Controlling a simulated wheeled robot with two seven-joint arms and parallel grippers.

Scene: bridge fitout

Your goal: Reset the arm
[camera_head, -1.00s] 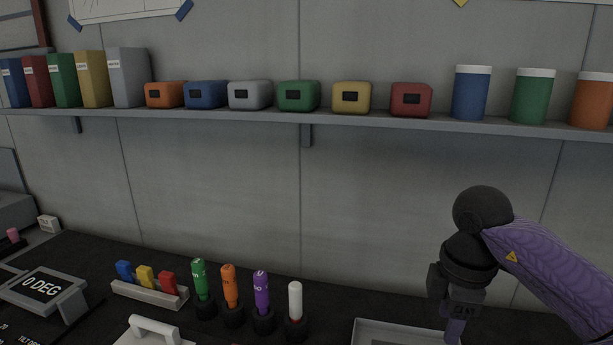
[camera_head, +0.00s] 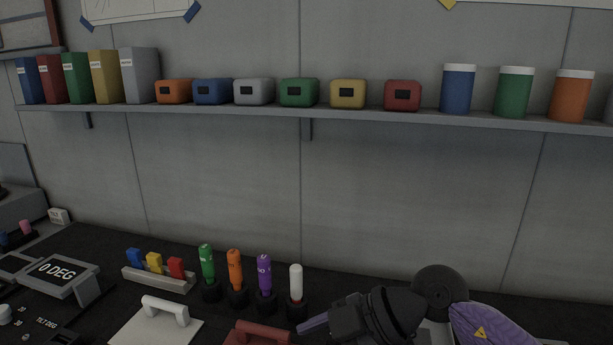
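My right arm (camera_head: 492,325) enters at the lower right of the head view, with a purple sleeve and dark joints. Its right gripper (camera_head: 314,324) is low over the desk and points left, with a purple finger showing in front of a dark body. Only one finger is clear, so I cannot tell whether it is open or shut. No held object shows. It appears close to a red handled block (camera_head: 258,334) at the bottom edge; I cannot tell whether they touch. My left gripper is not in view.
Green (camera_head: 207,262), orange, purple (camera_head: 265,270) and white-topped markers stand in dark holders. A white handled block (camera_head: 160,322), a rack (camera_head: 158,279) and a "0 DEG" display (camera_head: 57,272) lie left. A tray is partly hidden behind my arm. The wall shelf (camera_head: 400,115) holds books, boxes and jars.

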